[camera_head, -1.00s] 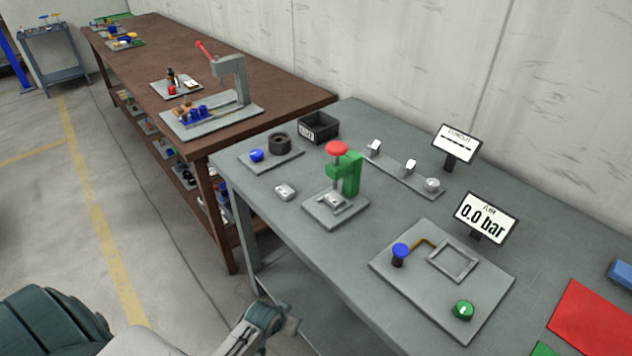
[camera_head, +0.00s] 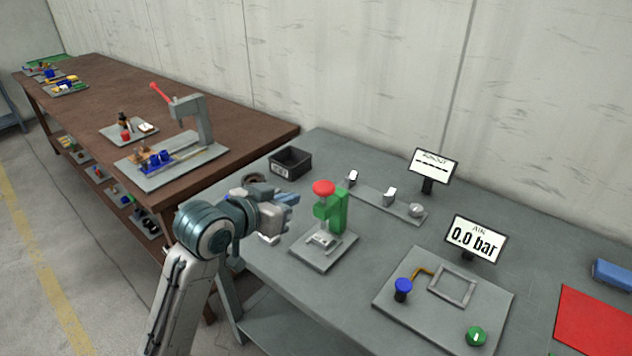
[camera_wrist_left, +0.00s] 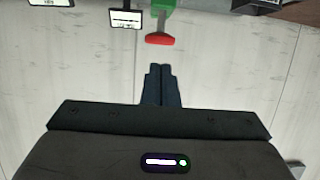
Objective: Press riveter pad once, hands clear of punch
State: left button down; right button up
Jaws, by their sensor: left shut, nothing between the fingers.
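The riveter is a small green press (camera_head: 338,207) on a grey base plate (camera_head: 324,250), with a round red pad (camera_head: 323,187) on top. My left gripper (camera_head: 292,198) is to the left of the red pad in the head view, apart from it. Its fingers (camera_wrist_left: 161,76) are shut and empty. In the left wrist view, which shows the scene upside down, the red pad (camera_wrist_left: 160,39) is just beyond the fingertips, with a visible gap. The punch itself is too small to make out. My right gripper is in neither view.
A black bin (camera_head: 290,161) and a strip with small fixtures (camera_head: 388,197) stand behind the riveter. A brown bench (camera_head: 235,100) adjoins at left.

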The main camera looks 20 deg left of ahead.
aim_at(319, 191)
pick_arm(q)
jog(key=shift+m+t+h, duration=0.4)
notch_tip(319, 191, up, 5)
jog(key=shift+w+f, duration=0.1)
jog(key=shift+w, duration=0.05)
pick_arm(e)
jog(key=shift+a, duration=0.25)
pick_arm(q)
jog(key=shift+d, duration=0.1)
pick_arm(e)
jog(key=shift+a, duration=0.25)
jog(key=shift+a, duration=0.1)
